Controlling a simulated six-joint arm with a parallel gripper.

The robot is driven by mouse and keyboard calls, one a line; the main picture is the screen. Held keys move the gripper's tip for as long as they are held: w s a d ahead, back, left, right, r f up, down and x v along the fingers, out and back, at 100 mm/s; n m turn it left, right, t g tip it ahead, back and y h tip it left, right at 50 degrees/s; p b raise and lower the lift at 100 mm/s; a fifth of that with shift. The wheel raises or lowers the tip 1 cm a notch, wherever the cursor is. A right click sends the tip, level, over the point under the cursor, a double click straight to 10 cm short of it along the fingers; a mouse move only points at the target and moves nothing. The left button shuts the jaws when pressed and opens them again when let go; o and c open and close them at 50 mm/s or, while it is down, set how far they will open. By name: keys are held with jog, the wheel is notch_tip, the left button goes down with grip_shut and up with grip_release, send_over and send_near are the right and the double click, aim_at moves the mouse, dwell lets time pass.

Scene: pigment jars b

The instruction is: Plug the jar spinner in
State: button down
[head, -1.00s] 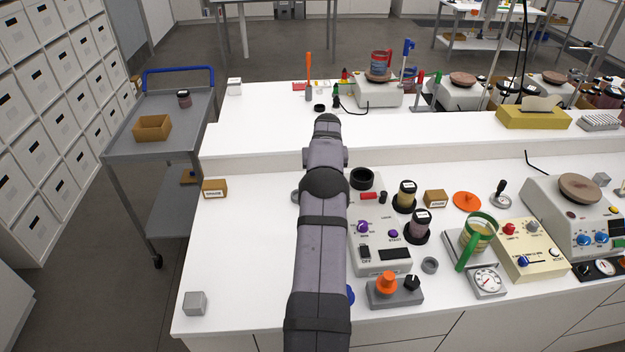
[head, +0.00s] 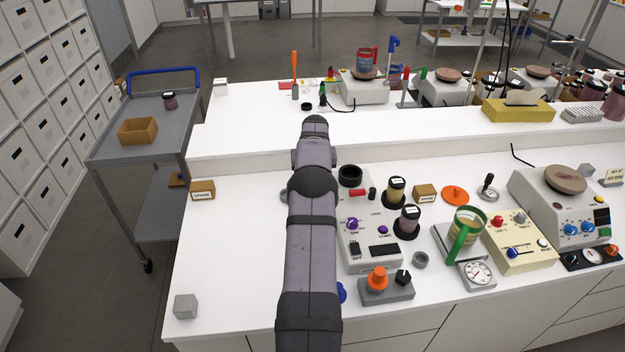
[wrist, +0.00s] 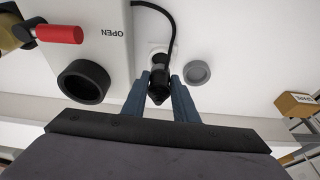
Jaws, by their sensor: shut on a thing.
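The jar spinner (head: 372,262) is a pale box with purple knobs on the bench, partly behind my arm. Its white casing also shows in the wrist view (wrist: 100,42), marked OPEN. My gripper (wrist: 160,80) is shut on a black plug (wrist: 159,84), one blue-grey finger on each side. The black cable (wrist: 171,22) curves from the plug up toward the casing. A pale round fitting (wrist: 158,48) lies right at the plug's far end. I cannot tell whether the plug is seated in it. In the head view my arm hides the gripper and plug.
A grey ring (wrist: 197,72) lies close right of the plug. A black cup (wrist: 84,81) and a red-handled part (wrist: 58,34) are to the left. A wooden block (head: 203,189) stands at the bench's left. The bench front left is mostly clear.

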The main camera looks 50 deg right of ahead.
jog(key=shift+f+b, duration=1.1)
jog(key=shift+f, duration=0.9)
jog(key=shift+f, duration=0.1)
jog(key=shift+f, duration=0.25)
jog(key=c, duration=1.3)
grip_release()
jog(key=shift+c, duration=0.2)
jog(key=shift+r, duration=0.1)
jog(key=b+v, duration=0.3)
jog(key=v, duration=0.4)
jog(key=shift+s, duration=0.1)
